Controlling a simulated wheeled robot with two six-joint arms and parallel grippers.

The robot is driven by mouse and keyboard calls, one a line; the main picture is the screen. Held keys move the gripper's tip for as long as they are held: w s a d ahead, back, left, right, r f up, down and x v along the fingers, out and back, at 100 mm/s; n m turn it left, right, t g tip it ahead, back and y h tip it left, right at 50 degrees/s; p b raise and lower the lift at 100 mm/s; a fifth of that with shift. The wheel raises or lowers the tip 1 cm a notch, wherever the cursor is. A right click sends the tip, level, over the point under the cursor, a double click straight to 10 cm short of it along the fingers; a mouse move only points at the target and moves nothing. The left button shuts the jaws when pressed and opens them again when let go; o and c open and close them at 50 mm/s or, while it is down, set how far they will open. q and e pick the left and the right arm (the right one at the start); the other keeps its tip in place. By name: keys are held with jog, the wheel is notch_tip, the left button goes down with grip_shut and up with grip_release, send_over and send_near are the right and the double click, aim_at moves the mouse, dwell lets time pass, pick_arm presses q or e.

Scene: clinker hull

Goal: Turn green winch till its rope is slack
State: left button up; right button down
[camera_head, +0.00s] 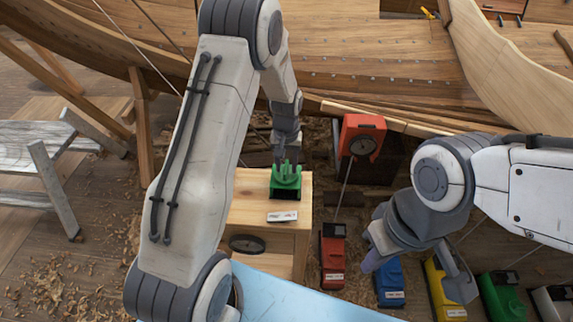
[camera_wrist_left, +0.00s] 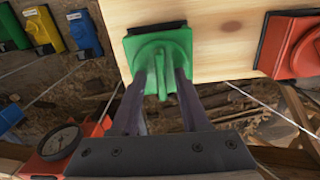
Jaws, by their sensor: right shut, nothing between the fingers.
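The green winch (camera_head: 286,188) sits on a light wooden stand (camera_head: 243,210), with a white label in front of it. In the left wrist view the green winch (camera_wrist_left: 172,48) has a raised bar-like handle. My left gripper (camera_head: 284,163) is at this handle. In the left wrist view the two fingers of my left gripper (camera_wrist_left: 163,78) stand apart, one on each side of the handle; contact is unclear. My right gripper (camera_head: 371,262) is shut and empty, above the blue box. Which rope belongs to the green winch is unclear.
A red dial gauge (camera_head: 361,140) stands behind, with a rope down to a red box (camera_head: 333,262). Blue (camera_head: 389,285), yellow (camera_head: 442,290), green (camera_head: 502,298) and white (camera_head: 552,303) boxes line the floor at right. The wooden hull (camera_head: 340,60) closes off the back. A grey trestle (camera_head: 45,150) stands at left.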

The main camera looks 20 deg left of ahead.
pick_arm(q)
notch_tip(320, 180, up, 10)
jog(key=b, duration=0.1)
jog(key=shift+r, duration=0.25)
